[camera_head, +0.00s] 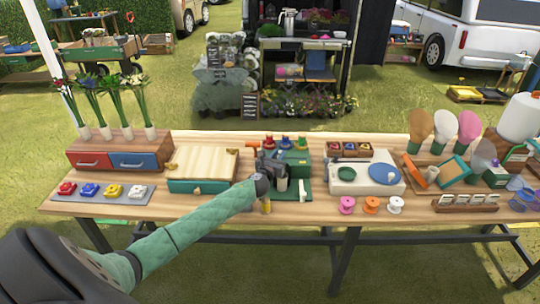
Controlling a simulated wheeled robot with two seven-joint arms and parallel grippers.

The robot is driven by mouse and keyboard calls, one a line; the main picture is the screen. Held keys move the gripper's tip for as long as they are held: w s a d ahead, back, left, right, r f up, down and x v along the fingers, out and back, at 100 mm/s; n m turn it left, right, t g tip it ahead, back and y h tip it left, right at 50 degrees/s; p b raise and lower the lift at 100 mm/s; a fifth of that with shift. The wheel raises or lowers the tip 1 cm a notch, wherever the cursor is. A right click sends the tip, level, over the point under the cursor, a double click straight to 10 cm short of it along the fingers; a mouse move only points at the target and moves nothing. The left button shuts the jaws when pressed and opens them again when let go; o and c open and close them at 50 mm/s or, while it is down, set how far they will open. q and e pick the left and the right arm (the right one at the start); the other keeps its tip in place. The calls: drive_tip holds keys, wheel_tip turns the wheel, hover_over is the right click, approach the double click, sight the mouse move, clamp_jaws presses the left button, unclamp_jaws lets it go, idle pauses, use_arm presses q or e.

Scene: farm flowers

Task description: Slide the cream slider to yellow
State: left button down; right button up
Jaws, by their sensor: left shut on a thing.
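A green stand (294,163) with red, blue and orange-yellow pieces along its back is at the middle of the wooden table. My left gripper (274,168) reaches in from the left and is over the front left part of this stand. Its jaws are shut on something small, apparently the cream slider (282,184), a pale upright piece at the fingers. The gripper and wrist hide part of it and of the stand. A second pale upright piece (303,189) stands just to the right. A small yellow part (266,206) shows below the wrist. My right gripper is not in view.
A green box with a cream slatted lid (204,161) is left of the stand. A white unit with a blue disc (385,174) is to its right, with several spools (371,204) in front. A grey tray of coloured blocks (101,192) lies at the left.

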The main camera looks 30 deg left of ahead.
use_arm(q)
drive_tip(key=c, duration=1.3)
unclamp_jaws()
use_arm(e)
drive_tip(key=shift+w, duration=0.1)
use_arm(q)
drive_tip(key=shift+s+d+f, duration=0.1)
drive_tip(key=shift+s, duration=0.45)
drive_tip(key=shift+s+d+b, duration=0.2)
drive_tip(key=shift+s+b, duration=0.2)
drive_tip(key=shift+s, duration=0.7)
drive_tip(key=shift+s+d+b, duration=0.15)
drive_tip(key=shift+s+b, duration=0.25)
drive_tip(key=shift+s, duration=0.65)
drive_tip(key=shift+s+d+b, duration=0.2)
drive_tip(key=shift+s+b, duration=0.2)
drive_tip(key=shift+s, duration=0.7)
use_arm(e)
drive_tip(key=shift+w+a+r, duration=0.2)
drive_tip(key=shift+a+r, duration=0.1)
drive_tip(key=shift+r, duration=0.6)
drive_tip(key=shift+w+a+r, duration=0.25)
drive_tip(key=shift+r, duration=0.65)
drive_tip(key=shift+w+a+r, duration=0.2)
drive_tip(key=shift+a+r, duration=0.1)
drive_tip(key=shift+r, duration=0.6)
